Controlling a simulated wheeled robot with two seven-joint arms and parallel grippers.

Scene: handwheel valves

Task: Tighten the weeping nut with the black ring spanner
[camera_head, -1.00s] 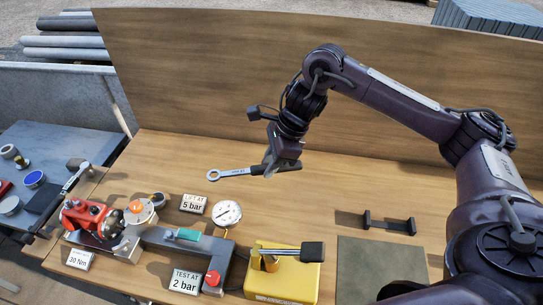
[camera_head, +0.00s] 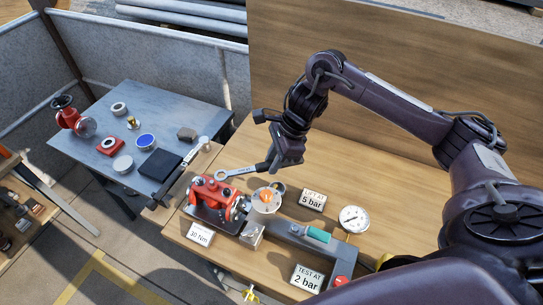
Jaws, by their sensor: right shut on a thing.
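My right gripper (camera_head: 284,161) is shut on the black ring spanner (camera_head: 244,171). The spanner points left, with its bright ring end (camera_head: 221,176) just behind and above the red valve (camera_head: 208,190). I cannot tell whether the ring touches the valve. I cannot make out which nut weeps. My left gripper is out of view.
A torque-wrench-like tool (camera_head: 196,155) lies left of the spanner. A blue side table (camera_head: 165,102) carries several parts. The bench behind the gauge is clear.

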